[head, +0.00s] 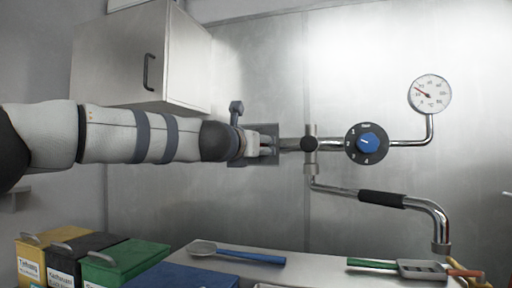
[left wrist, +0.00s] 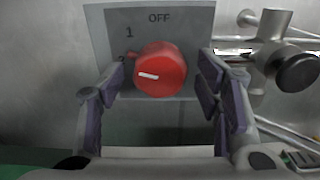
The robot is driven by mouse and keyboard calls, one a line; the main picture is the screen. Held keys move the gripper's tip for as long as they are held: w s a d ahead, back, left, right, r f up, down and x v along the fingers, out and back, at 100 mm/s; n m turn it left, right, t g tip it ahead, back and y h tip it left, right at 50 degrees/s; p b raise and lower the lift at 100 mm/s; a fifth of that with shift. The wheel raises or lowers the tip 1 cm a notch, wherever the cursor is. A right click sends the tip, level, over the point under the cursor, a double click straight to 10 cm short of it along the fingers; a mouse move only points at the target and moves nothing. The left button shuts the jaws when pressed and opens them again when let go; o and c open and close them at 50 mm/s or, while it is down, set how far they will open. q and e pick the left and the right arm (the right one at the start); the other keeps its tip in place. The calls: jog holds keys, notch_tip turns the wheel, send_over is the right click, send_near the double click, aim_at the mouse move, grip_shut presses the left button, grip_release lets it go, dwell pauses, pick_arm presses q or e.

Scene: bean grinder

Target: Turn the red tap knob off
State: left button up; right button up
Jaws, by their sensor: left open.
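The red tap knob (left wrist: 160,70) sits on a grey square plate (left wrist: 110,18) marked OFF at the top, with 1 and 2 down the left side. The white line on the knob points left, near the 2. My left gripper (left wrist: 158,80) is open, with one purple-padded finger on each side of the knob. I cannot tell whether the pads touch it. In the head view my left gripper (head: 258,146) is in front of the wall plate (head: 271,129) and hides most of the knob. My right gripper is not in view.
A steel pipe with a black knob (head: 308,144) runs right from the plate to a blue knob (head: 368,142) and a gauge (head: 429,94). A wall cabinet (head: 120,55) hangs above my left arm. Coloured bins (head: 125,262) and a blue-handled scoop (head: 250,256) are below.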

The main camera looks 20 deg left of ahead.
pick_arm(q)
jog(key=shift+w+r, duration=0.2)
jog(key=shift+w, duration=0.15)
jog(key=c, duration=1.2)
